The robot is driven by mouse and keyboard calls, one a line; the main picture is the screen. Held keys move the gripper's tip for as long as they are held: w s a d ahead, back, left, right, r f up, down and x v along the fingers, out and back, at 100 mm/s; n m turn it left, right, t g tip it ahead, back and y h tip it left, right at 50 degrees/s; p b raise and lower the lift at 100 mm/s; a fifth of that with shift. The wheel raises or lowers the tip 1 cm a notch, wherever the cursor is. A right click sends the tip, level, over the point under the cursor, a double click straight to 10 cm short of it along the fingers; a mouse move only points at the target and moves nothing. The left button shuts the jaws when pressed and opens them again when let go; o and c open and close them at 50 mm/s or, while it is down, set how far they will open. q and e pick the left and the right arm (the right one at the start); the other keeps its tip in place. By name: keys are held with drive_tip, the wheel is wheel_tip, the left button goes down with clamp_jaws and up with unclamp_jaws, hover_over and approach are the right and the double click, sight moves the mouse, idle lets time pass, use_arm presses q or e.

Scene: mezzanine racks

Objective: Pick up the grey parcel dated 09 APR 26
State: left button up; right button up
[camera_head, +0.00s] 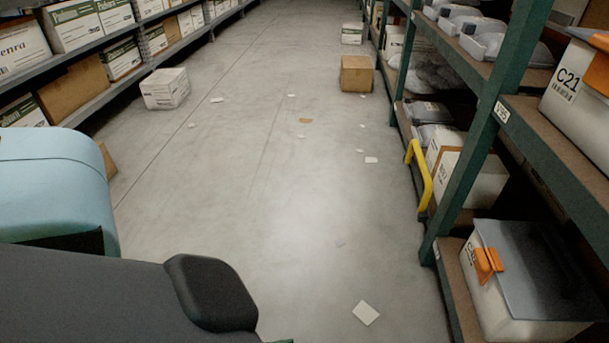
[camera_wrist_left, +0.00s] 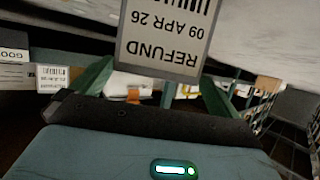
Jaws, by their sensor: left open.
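In the left wrist view a grey-white label (camera_wrist_left: 165,45) with a dark border reads REFUND and 09 APR 26, upside down, with part of a barcode cut by the top edge. It stands just beyond my left gripper (camera_wrist_left: 156,88), between the lines of its two green fingers. The fingers are spread wide and nothing is seen clamped between them. I cannot tell how far the label is from the fingertips, or make out the full outline of the parcel bearing it. I cannot pick out this parcel in the head view. My right gripper is not in view.
A green-posted rack (camera_head: 470,160) with lidded bins and a yellow handle (camera_head: 420,176) stands on the right. Racks with cartons line the left. A white carton (camera_head: 165,88) and a brown carton (camera_head: 357,73) sit on the floor; the aisle between is mostly clear with scattered paper.

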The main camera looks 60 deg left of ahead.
use_arm(q)
drive_tip(key=b+x, duration=0.2)
drive_tip(key=x, duration=0.3)
drive_tip(key=shift+d, duration=0.2)
drive_tip(key=shift+r, duration=0.1)
drive_tip(key=c, duration=1)
drive_tip(key=shift+o, duration=0.2)
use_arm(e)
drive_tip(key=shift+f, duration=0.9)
use_arm(q)
drive_tip(key=shift+r, duration=0.15)
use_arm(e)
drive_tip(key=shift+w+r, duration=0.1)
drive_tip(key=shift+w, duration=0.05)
